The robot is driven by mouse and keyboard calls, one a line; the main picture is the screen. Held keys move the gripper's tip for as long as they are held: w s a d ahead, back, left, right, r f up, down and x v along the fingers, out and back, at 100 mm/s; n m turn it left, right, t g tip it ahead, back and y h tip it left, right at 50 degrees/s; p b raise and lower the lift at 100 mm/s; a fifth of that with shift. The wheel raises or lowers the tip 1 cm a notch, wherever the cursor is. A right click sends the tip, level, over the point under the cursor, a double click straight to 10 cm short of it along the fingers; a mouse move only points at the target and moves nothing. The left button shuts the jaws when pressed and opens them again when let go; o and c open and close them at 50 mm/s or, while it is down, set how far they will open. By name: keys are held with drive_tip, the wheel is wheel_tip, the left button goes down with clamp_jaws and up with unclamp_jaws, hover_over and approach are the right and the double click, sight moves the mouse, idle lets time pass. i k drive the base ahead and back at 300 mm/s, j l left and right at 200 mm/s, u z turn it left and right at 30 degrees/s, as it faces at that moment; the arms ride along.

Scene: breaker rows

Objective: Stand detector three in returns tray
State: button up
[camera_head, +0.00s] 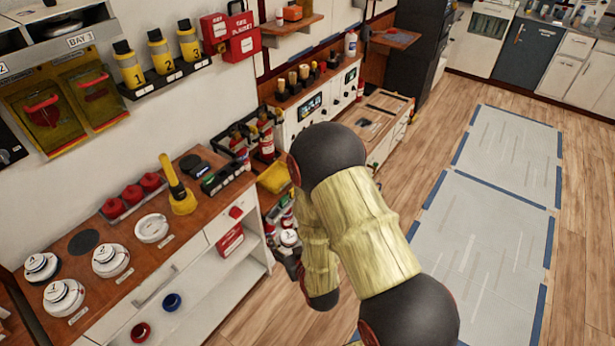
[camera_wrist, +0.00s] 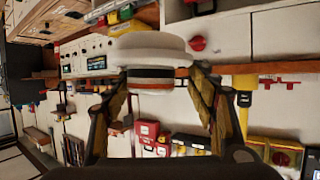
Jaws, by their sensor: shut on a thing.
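A white round detector (camera_wrist: 150,48) with dark and orange bands is between the two fingers of my gripper (camera_wrist: 162,84) in the wrist view. The fingers are shut on its narrower part. In the head view my arm hides much of the gripper, and the white detector (camera_head: 289,238) shows just left of the arm, in front of the shelving. Its number cannot be read. Other white detectors sit on the wooden counter at left: one (camera_head: 40,267), a second (camera_head: 64,297) and a third (camera_head: 111,260). I cannot tell which container is the returns tray.
A yellow bin (camera_head: 273,179) is beside the counter. Open floor with grey mats (camera_head: 490,235) lies right.

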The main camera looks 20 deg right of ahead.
sight(278, 179)
drive_tip(key=i+z, duration=0.15)
drive_tip(key=z, duration=0.3)
drive_tip(key=i+j+z, duration=0.1)
drive_tip(key=z, duration=0.35)
drive_tip(key=i+j+z, duration=0.1)
drive_tip(key=z, duration=0.35)
drive_tip(key=j+z, duration=0.3)
drive_tip(key=z, duration=0.15)
drive_tip(key=i+j+z, duration=0.15)
drive_tip(key=j, duration=0.4)
drive_tip(key=j+z, duration=0.15)
drive_tip(key=j, duration=0.4)
drive_tip(key=i+j+z, duration=0.15)
drive_tip(key=j, duration=0.4)
